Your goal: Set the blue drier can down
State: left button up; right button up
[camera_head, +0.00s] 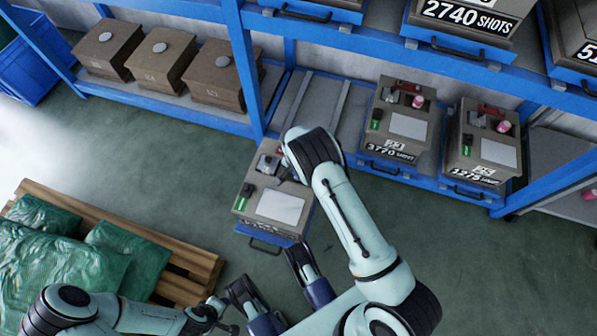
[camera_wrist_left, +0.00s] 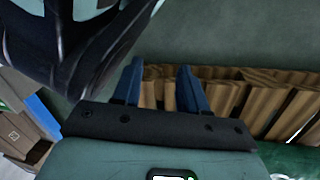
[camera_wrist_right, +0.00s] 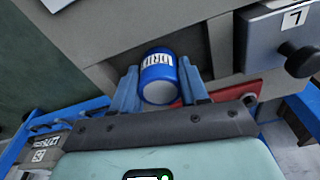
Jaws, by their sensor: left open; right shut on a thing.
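The blue drier can (camera_wrist_right: 157,82) with a white lettered label is between the fingers of my right gripper (camera_wrist_right: 159,72), which is shut on it in the right wrist view. Grey-beige surfaces lie behind the can; I cannot tell whether it touches them. In the head view my right arm reaches over a grey-beige mould box (camera_head: 275,207) in front of the shelf, and its forearm and wrist hide the can. My left gripper (camera_wrist_left: 158,85) is open and empty in the left wrist view, with a wooden pallet beyond its fingers.
Two mould boxes marked 3770 (camera_head: 402,122) and 1275 (camera_head: 487,147) stand on the blue rack. Brown boxes (camera_head: 163,57) sit on its left shelf. A wooden pallet (camera_head: 195,262) with green sacks (camera_head: 50,260) lies at lower left. Green floor (camera_head: 480,260) is clear at right.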

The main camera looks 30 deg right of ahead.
jog(key=shift+f, duration=0.15)
jog(key=o, duration=1.1)
